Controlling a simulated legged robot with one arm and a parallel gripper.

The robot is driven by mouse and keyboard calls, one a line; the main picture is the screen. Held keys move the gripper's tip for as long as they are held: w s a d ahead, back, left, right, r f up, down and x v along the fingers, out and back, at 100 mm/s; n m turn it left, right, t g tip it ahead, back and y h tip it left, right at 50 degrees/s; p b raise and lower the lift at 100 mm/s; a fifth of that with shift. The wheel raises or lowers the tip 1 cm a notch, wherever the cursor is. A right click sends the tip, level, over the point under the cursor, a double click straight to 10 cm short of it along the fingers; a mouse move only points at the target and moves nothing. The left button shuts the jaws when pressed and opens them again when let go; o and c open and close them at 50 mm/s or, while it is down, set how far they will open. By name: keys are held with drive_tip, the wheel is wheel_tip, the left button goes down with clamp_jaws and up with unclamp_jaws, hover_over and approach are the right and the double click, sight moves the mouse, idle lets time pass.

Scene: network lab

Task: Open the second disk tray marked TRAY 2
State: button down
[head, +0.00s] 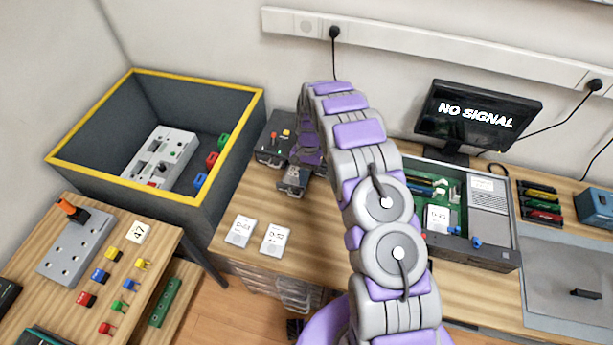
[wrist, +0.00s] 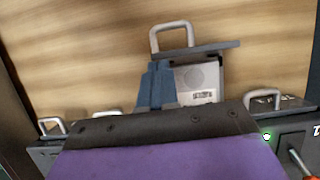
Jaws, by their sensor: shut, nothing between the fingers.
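The dark disk unit (head: 272,140) stands on the wooden table, partly behind my arm. One tray (head: 293,182) sticks out of its front. In the wrist view this pulled-out tray (wrist: 205,52) has a grey loop handle (wrist: 170,37) and a light grey disk (wrist: 199,82) inside. Other loop handles show on the unit's front, at left (wrist: 50,125) and right (wrist: 265,97). The tray labels are too small or cut off to read surely. My gripper (wrist: 155,68) is shut and empty, its blue-grey fingers over the left part of the pulled-out tray.
Two loose disks (head: 240,231) (head: 275,240) lie on the table in front of the unit. A yellow-rimmed grey bin (head: 233,150) stands at left. An open computer case (head: 480,250) and a monitor (head: 478,115) are at right. Bare table lies before the pulled-out tray.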

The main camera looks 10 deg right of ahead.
sight(301, 195)
drive_tip(key=shift+s+a, duration=0.3)
drive_tip(key=shift+s+a+p, duration=0.3)
drive_tip(key=shift+s, duration=0.55)
drive_tip(key=shift+s+d, duration=0.25)
drive_tip(key=shift+s, duration=0.35)
drive_tip(key=shift+a, duration=0.15)
